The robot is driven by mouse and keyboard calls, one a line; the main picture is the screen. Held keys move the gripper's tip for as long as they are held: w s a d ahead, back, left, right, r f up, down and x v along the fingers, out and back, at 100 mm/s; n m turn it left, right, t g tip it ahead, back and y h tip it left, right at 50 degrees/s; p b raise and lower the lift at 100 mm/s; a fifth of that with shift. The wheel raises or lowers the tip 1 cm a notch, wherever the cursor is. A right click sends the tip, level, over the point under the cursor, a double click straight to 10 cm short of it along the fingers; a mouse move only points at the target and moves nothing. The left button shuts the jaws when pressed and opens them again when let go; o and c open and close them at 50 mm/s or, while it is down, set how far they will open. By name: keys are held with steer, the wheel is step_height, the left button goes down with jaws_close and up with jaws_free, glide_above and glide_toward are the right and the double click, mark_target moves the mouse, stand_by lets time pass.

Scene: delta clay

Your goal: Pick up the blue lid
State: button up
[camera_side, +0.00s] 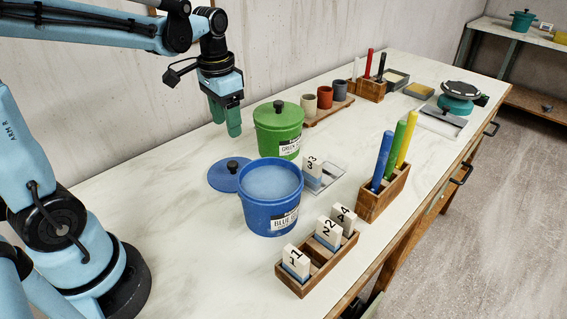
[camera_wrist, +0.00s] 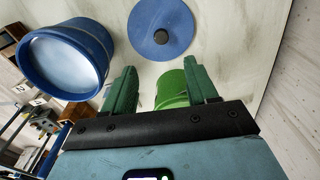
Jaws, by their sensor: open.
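The blue lid (camera_side: 224,177) lies flat on the table with its dark knob up, just left of the blue pot (camera_side: 268,212). The pot is uncovered and holds pale blue material. In the wrist view the lid (camera_wrist: 161,30) is at the top middle, beyond my fingertips, and the pot (camera_wrist: 62,58) is at the upper left. My gripper (camera_side: 226,128) is open and empty, pointing down above the table. It is behind the lid and beside the green pot (camera_side: 279,130), which has its green lid on. In the wrist view my gripper (camera_wrist: 162,84) shows its two green fingers spread.
A wooden rack with labelled blocks (camera_side: 318,262) and one with coloured sticks (camera_side: 384,191) stand right of the pots. A small tray (camera_side: 326,177) with a block marked 3 is beside the blue pot. The table left of the lid is clear.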

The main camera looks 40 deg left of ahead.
mark_target(233, 163)
steer(key=shift+g, duration=0.3)
steer(key=shift+w+a+f, duration=0.1)
steer(key=shift+w+f, duration=0.05)
steer(key=shift+f, duration=2.95)
steer(key=shift+w+a+f, duration=0.1)
steer(key=shift+f, duration=3)
jaws_close()
